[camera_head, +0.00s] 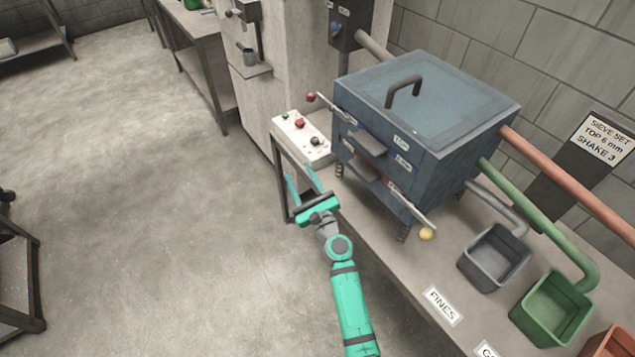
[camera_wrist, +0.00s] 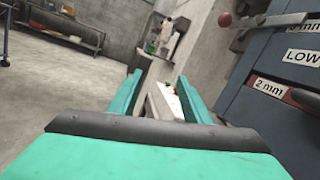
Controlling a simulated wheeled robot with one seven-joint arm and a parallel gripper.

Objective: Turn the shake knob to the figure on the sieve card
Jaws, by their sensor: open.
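The sieve card (camera_head: 600,137) on the back wall reads "SIEVE SET TOP 6 mm SHAKE 3", though the last figure is small. A white control panel (camera_head: 302,137) at the left end of the bench carries a black knob (camera_head: 315,141), a red button (camera_head: 299,123) and a green button (camera_head: 285,115). The black knob appears to be the shake knob; its setting is too small to read. My gripper (camera_head: 303,180) is open and empty, in front of the panel and apart from it. In the wrist view the panel (camera_wrist: 162,103) shows partly between the fingers (camera_wrist: 160,92).
The blue sieve box (camera_head: 425,100) stands right of the panel. Its levers end in a red ball (camera_head: 311,97) near the panel and a yellow ball (camera_head: 426,234). Grey (camera_head: 495,263) and green (camera_head: 550,312) bins stand at the right.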

